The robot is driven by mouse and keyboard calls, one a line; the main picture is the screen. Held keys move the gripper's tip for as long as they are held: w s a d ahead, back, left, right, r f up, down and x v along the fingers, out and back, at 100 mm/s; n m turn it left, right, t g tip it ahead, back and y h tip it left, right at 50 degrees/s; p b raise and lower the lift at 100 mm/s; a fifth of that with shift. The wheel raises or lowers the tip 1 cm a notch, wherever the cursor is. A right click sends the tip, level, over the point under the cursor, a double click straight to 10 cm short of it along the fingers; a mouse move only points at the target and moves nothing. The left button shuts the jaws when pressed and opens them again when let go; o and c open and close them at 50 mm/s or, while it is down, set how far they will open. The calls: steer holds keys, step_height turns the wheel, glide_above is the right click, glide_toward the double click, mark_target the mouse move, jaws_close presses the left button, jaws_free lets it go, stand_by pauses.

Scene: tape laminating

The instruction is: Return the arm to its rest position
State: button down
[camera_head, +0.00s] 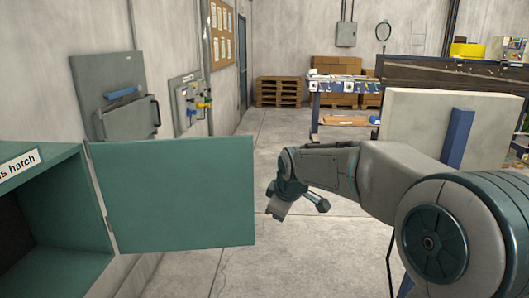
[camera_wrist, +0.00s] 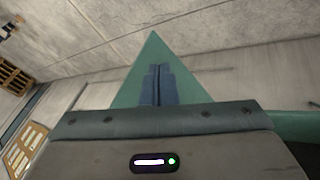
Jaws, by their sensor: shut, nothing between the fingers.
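My arm (camera_head: 350,170) reaches in from the right in the head view, with its wrist end hanging over open floor. My gripper (camera_wrist: 159,68) shows in the wrist view with its two dark blue fingers together and nothing between them. In the head view the wrist end is right of the open green hatch door (camera_head: 170,198), with a gap of floor between them in the picture. A green pointed panel (camera_wrist: 152,50), likely a corner of that door, shows behind the fingers in the wrist view.
The green hatch box (camera_head: 68,225) stands open at the left. A blue-framed bench (camera_head: 340,88), a pale panel (camera_head: 425,120) with a blue post (camera_head: 457,138) and wooden pallets (camera_head: 282,92) stand farther back. The floor (camera_head: 250,175) between hatch and bench is clear.

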steer(key=s+d+f+m, duration=0.1)
steer(key=s+d+m, duration=0.2)
steer(key=s, duration=0.6)
steer(key=s+d+f+m+g+h, duration=0.1)
steer(key=s+d+m, duration=0.3)
steer(key=s, duration=0.6)
steer(key=s+d+f+m+g, duration=0.1)
steer(key=s+d+m, duration=0.3)
steer(key=s, duration=0.6)
steer(key=shift+s+f+m+h, duration=0.25)
steer(key=shift+f+m+h, duration=0.15)
steer(key=shift+f+m, duration=0.4)
